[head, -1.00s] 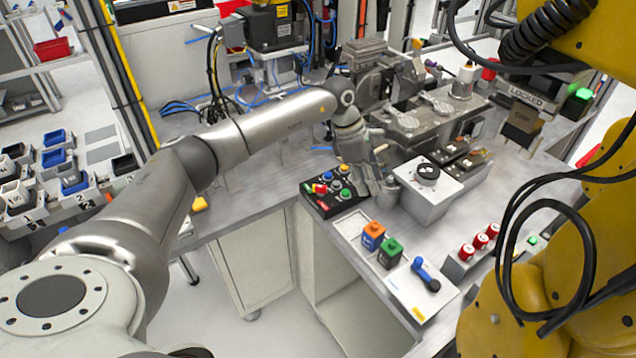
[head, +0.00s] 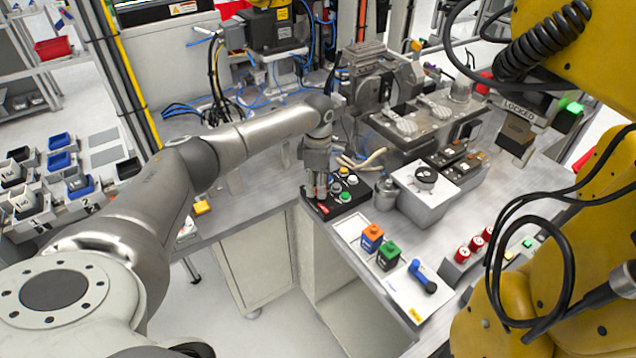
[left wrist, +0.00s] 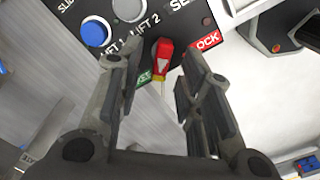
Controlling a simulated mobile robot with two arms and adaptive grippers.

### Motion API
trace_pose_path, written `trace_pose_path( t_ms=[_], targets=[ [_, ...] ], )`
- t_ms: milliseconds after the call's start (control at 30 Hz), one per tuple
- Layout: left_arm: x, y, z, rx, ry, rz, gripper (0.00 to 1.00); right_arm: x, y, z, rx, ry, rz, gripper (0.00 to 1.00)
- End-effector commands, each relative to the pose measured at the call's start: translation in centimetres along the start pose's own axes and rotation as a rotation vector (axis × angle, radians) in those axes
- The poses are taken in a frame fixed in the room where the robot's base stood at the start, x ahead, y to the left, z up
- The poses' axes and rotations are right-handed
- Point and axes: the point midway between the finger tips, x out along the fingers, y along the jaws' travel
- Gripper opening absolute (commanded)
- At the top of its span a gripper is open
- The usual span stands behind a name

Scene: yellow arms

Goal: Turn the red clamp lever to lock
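The red clamp lever (left wrist: 164,55), with a yellow lower part, shows in the left wrist view on a black control panel (left wrist: 184,22). A red "LOCK" label (left wrist: 205,41) is to its right and a green label (left wrist: 145,76), partly covered, to its lower left. My left gripper (left wrist: 160,50) is open, with one finger on each side of the lever; contact cannot be told. My right gripper is not in view.
Round push buttons (head: 343,172) stand on the panel close to the gripper. A pair of pliers (head: 362,160) and a white box with a dial (head: 426,180) are to the right.

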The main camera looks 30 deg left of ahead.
Motion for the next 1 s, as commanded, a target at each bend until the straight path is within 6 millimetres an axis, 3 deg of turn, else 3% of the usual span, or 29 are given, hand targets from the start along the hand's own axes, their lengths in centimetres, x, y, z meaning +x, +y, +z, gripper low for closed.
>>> trace_pose_path(
  t_ms=[400, 667, 1000],
  targets=[
    [1.11, -0.02, 0.03, 0.001, -0.001, 0.001, 0.34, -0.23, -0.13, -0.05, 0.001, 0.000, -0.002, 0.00],
    [1.07, -0.01, 0.04, 0.001, -0.001, 0.001, 0.02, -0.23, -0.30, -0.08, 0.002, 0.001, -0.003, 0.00],
    [1.06, -0.01, 0.04, -0.019, -0.001, 0.001, 0.00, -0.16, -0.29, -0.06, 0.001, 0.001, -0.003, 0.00]
  ],
)
